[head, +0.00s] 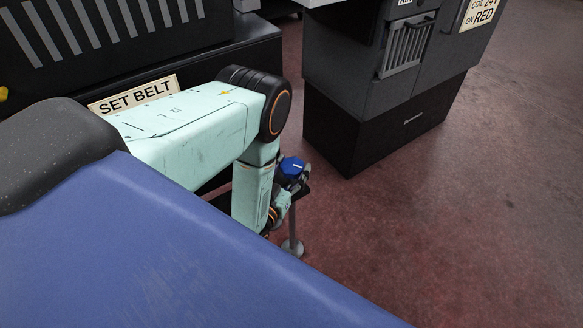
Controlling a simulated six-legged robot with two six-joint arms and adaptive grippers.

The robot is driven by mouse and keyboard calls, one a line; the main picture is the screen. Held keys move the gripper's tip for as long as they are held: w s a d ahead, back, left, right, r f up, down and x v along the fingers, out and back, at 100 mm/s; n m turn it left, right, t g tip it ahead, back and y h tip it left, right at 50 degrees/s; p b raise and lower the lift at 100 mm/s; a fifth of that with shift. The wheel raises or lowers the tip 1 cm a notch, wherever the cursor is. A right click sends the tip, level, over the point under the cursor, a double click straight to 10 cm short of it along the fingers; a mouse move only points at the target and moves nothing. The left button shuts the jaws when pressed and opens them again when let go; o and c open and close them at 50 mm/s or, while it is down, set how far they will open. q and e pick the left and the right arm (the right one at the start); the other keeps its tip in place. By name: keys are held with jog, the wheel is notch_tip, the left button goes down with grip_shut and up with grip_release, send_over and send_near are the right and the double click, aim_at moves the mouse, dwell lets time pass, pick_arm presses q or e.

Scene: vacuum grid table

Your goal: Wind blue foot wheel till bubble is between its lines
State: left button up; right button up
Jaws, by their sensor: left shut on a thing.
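The blue foot wheel (291,168) shows just beyond my left arm, near the middle of the head view, with a pale line on its top. A grey stem (292,222) runs down below it to a round foot pad (292,247) on the floor. My left gripper (298,185) is at the wheel and shut on it; its fingers are small, dark and partly hidden by my own wrist. The bubble and its lines are not in view. My right gripper is not in view.
A black machine base with a "SET BELT" sign (133,94) stands behind my left arm. A dark grey cabinet (385,80) on a black plinth stands at the upper right. The reddish floor (470,210) on the right is clear.

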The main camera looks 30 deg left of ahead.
pick_arm(q)
jog(key=shift+y, duration=0.3)
jog(key=n+y, duration=0.1)
jog(key=y, duration=0.1)
jog(key=n+g+y, duration=0.1)
jog(key=n+y, duration=0.1)
jog(key=n+g+y, duration=0.1)
jog(key=shift+d+y, duration=0.25)
jog(key=shift+y, duration=0.15)
jog(key=n+g+y, duration=0.4)
jog(key=y, duration=0.1)
jog(key=shift+w+n+b, duration=0.15)
jog(key=shift+n+b, duration=0.25)
jog(key=n+g+y, duration=0.1)
jog(key=g, duration=0.1)
jog(key=n+g+y, duration=0.1)
jog(key=n+g, duration=0.1)
jog(key=g, duration=0.1)
jog(key=shift+f+y+b, duration=0.1)
jog(key=shift+y+b, duration=0.25)
jog(key=shift+y, duration=0.05)
jog(key=shift+n+g+y, duration=0.6)
jog(key=shift+n+g, duration=1.1)
jog(key=shift+g, duration=0.8)
jog(key=shift+n+g, duration=0.8)
jog(key=shift+g, duration=0.4)
jog(key=o, duration=1.2)
jog(key=shift+w, duration=0.1)
